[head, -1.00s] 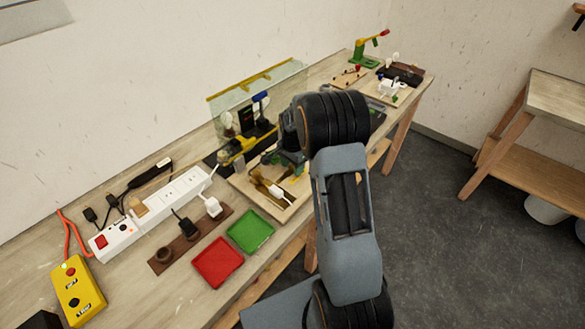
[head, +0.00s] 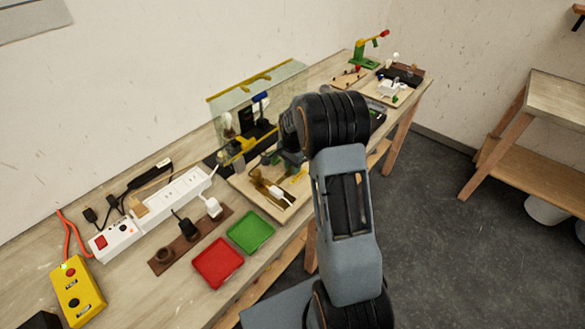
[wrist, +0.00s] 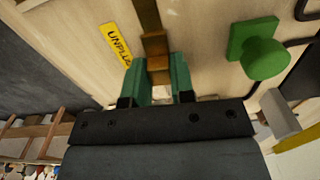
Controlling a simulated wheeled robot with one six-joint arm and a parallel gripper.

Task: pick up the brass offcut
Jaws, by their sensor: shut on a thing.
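In the wrist view the green fingers of my gripper (wrist: 158,68) are closed on a brass-coloured piece (wrist: 157,64), which I take to be the brass offcut. A longer brown-brass strip (wrist: 147,16) runs on from it to the top edge; I cannot tell whether they are one piece. The wooden board (wrist: 205,50) lies beyond the fingers. In the head view my arm reaches over the back of this board (head: 284,212), and the fingertips are hard to make out. A dark brass-coloured object (head: 257,177) stands on the board beside a white part.
A green block with a round knob (wrist: 262,52) and a yellow label (wrist: 116,42) flank the fingers. A clear panel with a yellow top (head: 255,80) stands behind the board. Green (head: 250,232) and red (head: 218,262) trays and a white power strip (head: 170,198) lie to the left.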

